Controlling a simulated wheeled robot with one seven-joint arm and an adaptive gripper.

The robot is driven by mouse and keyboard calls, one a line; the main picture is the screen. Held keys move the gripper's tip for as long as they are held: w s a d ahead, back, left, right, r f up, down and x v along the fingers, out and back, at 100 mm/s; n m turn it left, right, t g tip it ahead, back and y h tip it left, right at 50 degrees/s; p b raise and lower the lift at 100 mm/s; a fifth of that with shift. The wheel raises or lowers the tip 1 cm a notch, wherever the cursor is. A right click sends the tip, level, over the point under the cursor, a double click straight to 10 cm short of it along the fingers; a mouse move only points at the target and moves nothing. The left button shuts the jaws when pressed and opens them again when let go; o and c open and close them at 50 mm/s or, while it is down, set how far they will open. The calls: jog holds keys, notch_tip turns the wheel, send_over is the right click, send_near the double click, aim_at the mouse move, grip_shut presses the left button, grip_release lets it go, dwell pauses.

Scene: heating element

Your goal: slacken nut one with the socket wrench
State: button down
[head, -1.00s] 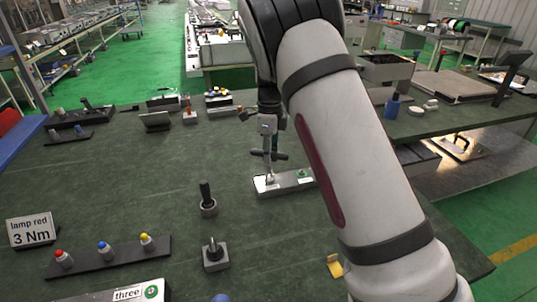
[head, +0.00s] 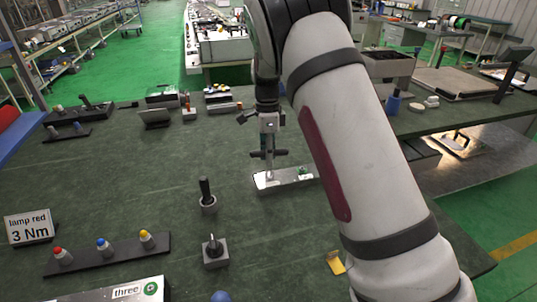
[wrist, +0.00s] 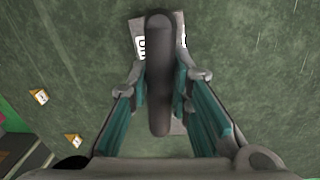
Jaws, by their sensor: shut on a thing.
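My gripper (head: 268,140) is shut on the socket wrench, which stands upright with a dark crossbar handle (head: 270,153). In the wrist view the dark handle (wrist: 160,75) lies lengthwise between my two teal-sided fingers. The wrench's lower end comes down over the left part of a pale metal plate (head: 292,178) on the bench. The plate also shows beneath the handle in the wrist view, with a white label (wrist: 141,47) partly covered. Nut one is not visible; I cannot tell whether the socket sits on it.
A rack with red, blue and yellow caps (head: 105,250) and a "lamp red 3 Nm" sign (head: 30,227) lie further left. The green bench around the plate is mostly clear.

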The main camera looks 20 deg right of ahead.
jog(key=n, duration=0.3)
jog(key=shift+n, duration=0.4)
jog(key=shift+h, duration=0.3)
jog(key=n, duration=0.3)
jog(key=shift+n, duration=0.6)
jog(key=n, duration=0.4)
jog(key=shift+s+t+h, duration=0.1)
jog(key=shift+t+h, duration=0.2)
